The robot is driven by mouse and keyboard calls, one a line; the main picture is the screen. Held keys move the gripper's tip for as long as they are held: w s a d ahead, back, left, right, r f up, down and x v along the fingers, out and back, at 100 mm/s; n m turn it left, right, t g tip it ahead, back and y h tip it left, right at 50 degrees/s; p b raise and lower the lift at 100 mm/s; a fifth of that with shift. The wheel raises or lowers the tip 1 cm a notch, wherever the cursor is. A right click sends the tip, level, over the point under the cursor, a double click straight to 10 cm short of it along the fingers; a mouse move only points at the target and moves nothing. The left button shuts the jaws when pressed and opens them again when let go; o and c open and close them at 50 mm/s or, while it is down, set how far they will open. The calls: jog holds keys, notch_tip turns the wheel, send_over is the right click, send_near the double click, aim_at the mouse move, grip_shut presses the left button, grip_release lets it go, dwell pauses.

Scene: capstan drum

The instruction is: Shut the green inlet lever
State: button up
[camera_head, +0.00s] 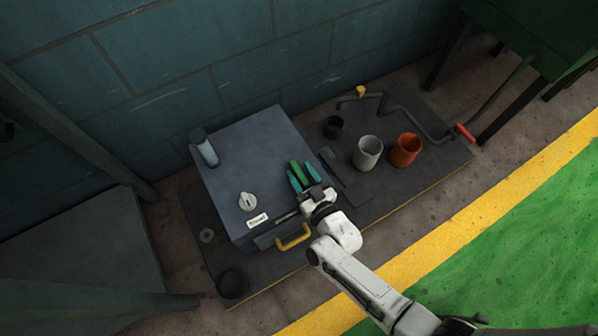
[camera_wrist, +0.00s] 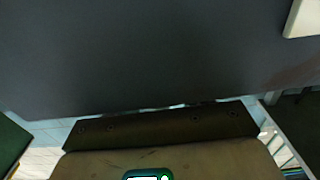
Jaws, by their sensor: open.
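A green bar (camera_head: 300,172), which looks like the green lever, shows at the right side of the grey box (camera_head: 240,165) in the head view. My gripper (camera_head: 303,178) is open, with one teal finger on each side of the green bar in the picture. I cannot tell whether the fingers touch it or how far it stands above or below them. The bar's lower end is hidden by my gripper. In the wrist view a plain dark grey surface (camera_wrist: 150,55) fills the upper part, and the green bar cannot be made out.
The box has a pale knob (camera_head: 248,201) and a yellow handle (camera_head: 293,237). Right of it stand a grey cup (camera_head: 368,152), an orange cup (camera_head: 405,150) and a small black cup (camera_head: 333,127). A pipe carries yellow (camera_head: 361,91) and red (camera_head: 464,132) handles. A wall stands behind.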

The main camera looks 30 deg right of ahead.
jog(key=shift+w, duration=0.6)
grip_shut()
